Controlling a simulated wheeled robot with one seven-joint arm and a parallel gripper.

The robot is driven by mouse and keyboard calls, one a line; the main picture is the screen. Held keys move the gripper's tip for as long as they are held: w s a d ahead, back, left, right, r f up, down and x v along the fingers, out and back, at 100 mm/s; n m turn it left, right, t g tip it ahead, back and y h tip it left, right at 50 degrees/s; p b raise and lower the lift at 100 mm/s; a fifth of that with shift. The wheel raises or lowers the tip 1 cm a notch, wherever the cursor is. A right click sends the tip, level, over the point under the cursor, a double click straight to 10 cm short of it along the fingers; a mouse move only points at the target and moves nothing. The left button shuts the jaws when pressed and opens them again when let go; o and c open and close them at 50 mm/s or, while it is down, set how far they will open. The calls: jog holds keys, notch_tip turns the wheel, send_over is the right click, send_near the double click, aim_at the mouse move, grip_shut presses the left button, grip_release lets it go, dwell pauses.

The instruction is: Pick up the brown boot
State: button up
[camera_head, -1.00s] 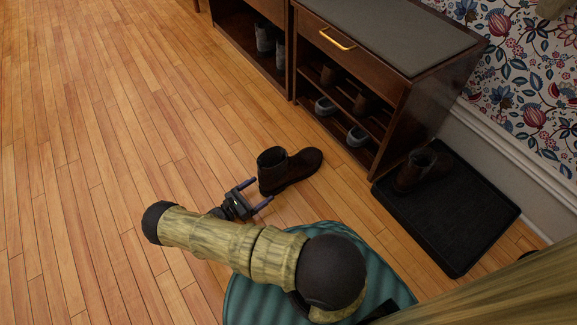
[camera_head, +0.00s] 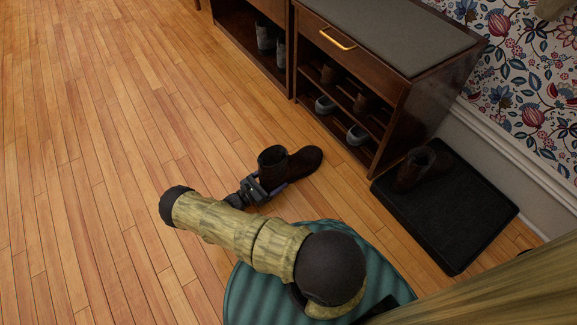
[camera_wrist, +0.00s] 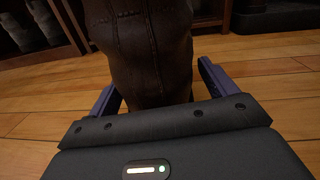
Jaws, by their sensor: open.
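The brown boot (camera_head: 297,165) stands upright on the wooden floor in the head view, its toe pointing up and right. My gripper (camera_head: 268,184) is at the boot's heel end, low near the floor. In the wrist view the boot (camera_wrist: 145,50) fills the middle, and my open gripper (camera_wrist: 155,95) has one finger on each side of its shaft. Gaps show between the fingers and the boot, clearer on the right. The boot's top and toe are out of the wrist view.
A dark wooden shoe cabinet (camera_head: 425,85) with shoes on its shelves stands behind the boot. A black tray (camera_head: 460,225) with another brown boot (camera_head: 412,170) lies to the right. Open floor (camera_head: 90,140) spreads to the left.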

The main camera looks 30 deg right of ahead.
aim_at(270, 163)
jog(key=shift+a, duration=0.1)
dwell(0.3)
jog(key=c, duration=1.5)
jog(key=shift+o, duration=0.2)
jog(key=shift+r, duration=0.2)
notch_tip(270, 163, up, 10)
jog(key=p, duration=0.7)
jog(key=shift+f, duration=0.1)
